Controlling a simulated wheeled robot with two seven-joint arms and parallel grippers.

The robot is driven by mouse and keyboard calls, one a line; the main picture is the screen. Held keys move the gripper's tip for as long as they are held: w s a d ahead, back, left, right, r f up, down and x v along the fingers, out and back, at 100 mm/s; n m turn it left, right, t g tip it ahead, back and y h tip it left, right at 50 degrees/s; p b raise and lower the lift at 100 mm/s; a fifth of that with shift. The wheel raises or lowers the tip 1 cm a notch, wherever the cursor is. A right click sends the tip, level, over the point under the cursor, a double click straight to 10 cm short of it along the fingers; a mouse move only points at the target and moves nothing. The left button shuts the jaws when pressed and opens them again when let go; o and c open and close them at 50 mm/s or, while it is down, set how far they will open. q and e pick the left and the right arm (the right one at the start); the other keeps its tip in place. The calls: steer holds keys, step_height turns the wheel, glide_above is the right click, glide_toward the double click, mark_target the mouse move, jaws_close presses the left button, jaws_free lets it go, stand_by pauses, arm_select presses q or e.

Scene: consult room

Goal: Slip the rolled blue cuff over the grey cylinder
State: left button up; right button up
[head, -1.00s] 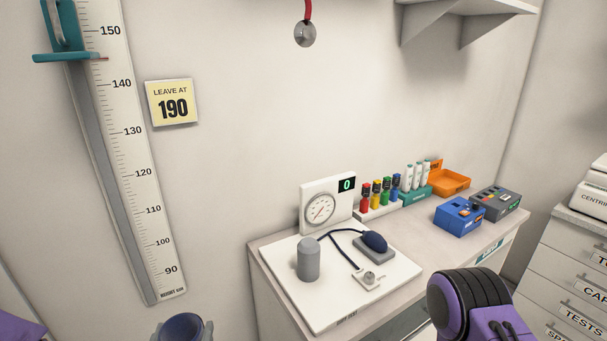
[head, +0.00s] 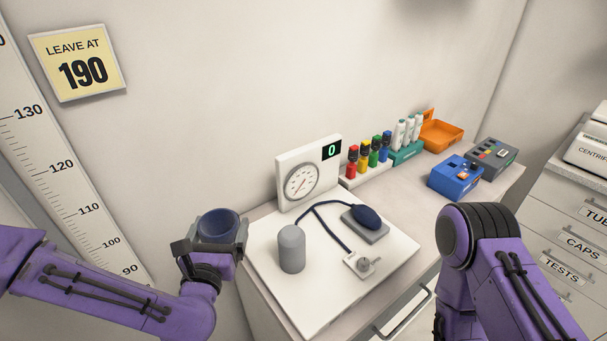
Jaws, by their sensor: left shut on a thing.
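The rolled blue cuff (head: 219,225) is in my left gripper (head: 216,238), which is shut on it. The cuff's round opening faces up and toward me. It is held beside the near left corner of the bench, left of the grey cylinder and apart from it. The grey cylinder (head: 291,249) stands upright on a white board (head: 330,285), with its top free. My right arm comes in at the lower right, but its gripper is out of the picture.
A gauge box (head: 309,176) reading 0 stands behind the cylinder. A dark bulb (head: 367,217) on a grey block, a tube and a small valve plate (head: 362,264) lie to its right. Several coloured vials (head: 364,158), an orange tray (head: 441,133) and a blue box (head: 455,176) stand farther back.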

arm_select(q)
steer(key=w+d+r+m+g+h, duration=0.1)
steer(key=w+d+r+m+h, duration=0.2)
steer(key=d+r+h, duration=0.3)
step_height(320, 180, up, 8)
steer(key=m+g+h, duration=0.5)
steer(key=m+h, duration=0.1)
steer(key=h, duration=0.1)
glide_above(293, 243)
steer(key=w, duration=0.3)
steer(key=shift+y, duration=0.3)
steer(key=f+b, duration=0.2)
steer(key=f, duration=0.2)
steer(key=shift+s+f+b, duration=0.15)
steer(key=shift+s+b, duration=0.1)
steer(key=shift+b, duration=0.15)
steer(key=shift+a+f, duration=0.1)
steer(key=shift+f, duration=0.2)
arm_select(e)
steer(key=f, duration=0.1)
steer(key=w+f, duration=0.1)
steer(key=f, duration=0.1)
steer(key=shift+a, duration=0.15)
arm_select(q)
steer(key=shift+r, duration=0.1)
arm_select(e)
steer(key=shift+s+r, duration=0.1)
